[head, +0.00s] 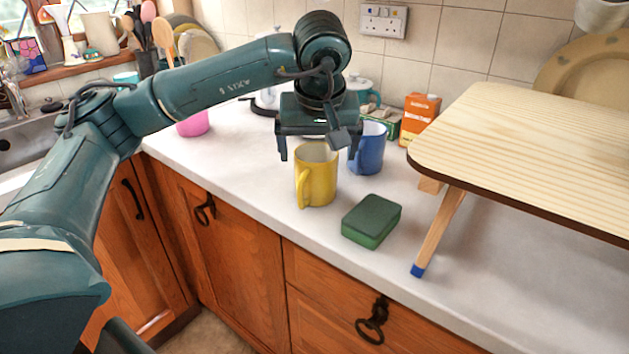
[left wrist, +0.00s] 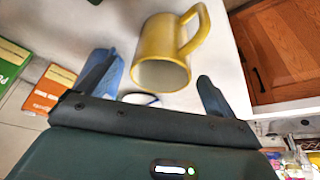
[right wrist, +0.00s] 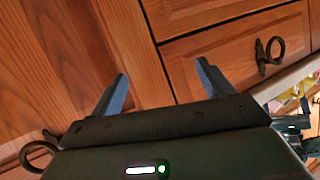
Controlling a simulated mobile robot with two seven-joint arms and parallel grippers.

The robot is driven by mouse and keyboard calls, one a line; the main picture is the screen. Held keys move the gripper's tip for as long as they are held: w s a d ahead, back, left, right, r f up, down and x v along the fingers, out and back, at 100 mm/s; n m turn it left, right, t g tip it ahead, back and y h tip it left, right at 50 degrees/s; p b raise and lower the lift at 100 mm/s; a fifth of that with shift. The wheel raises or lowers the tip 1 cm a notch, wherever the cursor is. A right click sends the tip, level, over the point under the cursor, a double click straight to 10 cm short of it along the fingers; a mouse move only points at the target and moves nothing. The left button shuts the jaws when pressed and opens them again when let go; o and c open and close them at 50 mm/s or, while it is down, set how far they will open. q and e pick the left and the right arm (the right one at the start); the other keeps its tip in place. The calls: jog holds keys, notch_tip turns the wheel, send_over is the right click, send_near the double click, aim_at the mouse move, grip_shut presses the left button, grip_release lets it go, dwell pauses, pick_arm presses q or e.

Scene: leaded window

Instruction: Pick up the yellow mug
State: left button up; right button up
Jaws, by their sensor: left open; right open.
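The yellow mug (head: 317,180) stands upright on the white counter, near its front edge, with its handle toward the front. My left gripper (head: 318,153) is open and empty just above and behind the mug, pointing down. In the left wrist view the mug (left wrist: 163,58) shows beyond and between the open fingers (left wrist: 155,85), with its handle at upper right. I cannot tell whether a finger touches it. My right gripper (right wrist: 160,90) is open and empty in front of wooden cabinet fronts; it does not show in the head view.
A blue mug (head: 369,150) stands close behind and right of the yellow one. A green sponge (head: 371,220) lies to the right. A wooden lap table (head: 540,150) stands further right. An orange box (head: 421,118) and a pink cup (head: 193,124) are also on the counter (head: 235,165).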

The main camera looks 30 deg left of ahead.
aim_at(316, 159)
pick_arm(q)
jog(key=x, duration=0.3)
jog(key=shift+s+a+f, duration=0.1)
jog(key=shift+f, duration=0.1)
jog(key=shift+r, duration=0.1)
jog(key=c, duration=1.3)
